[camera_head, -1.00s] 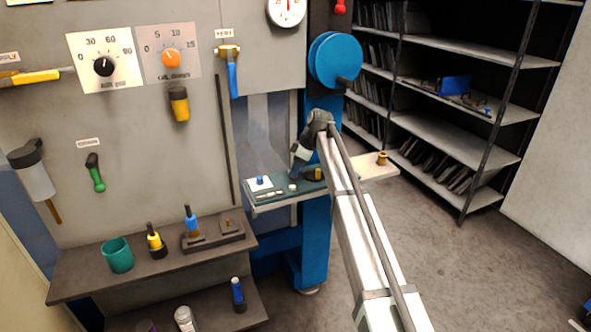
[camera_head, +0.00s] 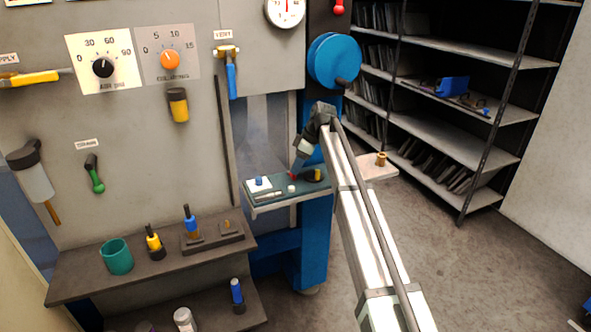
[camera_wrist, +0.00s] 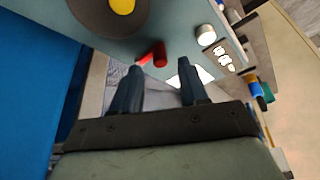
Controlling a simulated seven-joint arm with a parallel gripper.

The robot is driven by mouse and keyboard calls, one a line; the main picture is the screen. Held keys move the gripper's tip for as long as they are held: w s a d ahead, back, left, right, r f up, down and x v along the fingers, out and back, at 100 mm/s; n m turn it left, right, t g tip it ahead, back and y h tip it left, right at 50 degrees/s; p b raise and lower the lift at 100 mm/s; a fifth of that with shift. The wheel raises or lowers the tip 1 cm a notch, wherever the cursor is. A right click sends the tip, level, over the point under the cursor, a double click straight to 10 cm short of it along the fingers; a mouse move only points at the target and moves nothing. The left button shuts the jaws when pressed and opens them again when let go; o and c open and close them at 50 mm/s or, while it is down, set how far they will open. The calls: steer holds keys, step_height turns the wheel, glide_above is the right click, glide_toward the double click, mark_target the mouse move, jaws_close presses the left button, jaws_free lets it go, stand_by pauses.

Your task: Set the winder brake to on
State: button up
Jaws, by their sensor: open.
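A small console (camera_head: 272,196) juts out in front of the blue machine frame. On it, a red lever-like part (camera_head: 292,174) sits close to my gripper (camera_head: 298,163). No winder brake label can be read, so I cannot be sure this part is the brake. In the wrist view the red part (camera_wrist: 152,54) lies just beyond the fingertips of my gripper (camera_wrist: 160,72), between their lines and nearer the left finger. The fingers are apart with nothing between them. I cannot tell which position the red part marks.
The console also carries a dark disc with a yellow grip (camera_wrist: 122,6), a white knob (camera_wrist: 206,35) and a blue knob (camera_head: 259,181). A blue wheel (camera_head: 335,60) is above. A pale ledge (camera_head: 376,171) with a brass piece is at right.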

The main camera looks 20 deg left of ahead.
steer(key=v, duration=1.1)
steer(key=s+d+f+m+h, duration=0.1)
steer(key=s+d+f+m, duration=0.2)
steer(key=d+f, duration=0.65)
steer(key=s+d+f+m+g, duration=0.1)
steer(key=s+d+f+m, duration=0.3)
steer(key=f, duration=1)
steer(key=s+d+f+m+h, duration=0.1)
steer(key=s+d+f, duration=0.1)
steer(key=d+f, duration=0.8)
steer(key=s+d+f+m+g+h, duration=0.1)
steer(key=s+d+f+m, duration=0.1)
steer(key=s+d+f, duration=0.6)
steer(key=s+d+f+m+g, duration=0.1)
steer(key=s+d+f+m, duration=0.1)
steer(key=s+f, duration=0.65)
steer(key=s+d+f+m+g, duration=0.1)
steer(key=s+d+f, duration=0.3)
steer(key=s, duration=0.7)
steer(key=s+d+f+m+g+h, duration=0.1)
steer(key=s+d+f+m, duration=0.3)
steer(key=s, duration=0.7)
steer(key=s+d+f+m+g, duration=0.1)
steer(key=s+d+f+m, duration=0.2)
steer(key=s, duration=0.8)
step_height(320, 180, down, 5)
steer(key=d, duration=0.2)
steer(key=shift+s+d, duration=0.4)
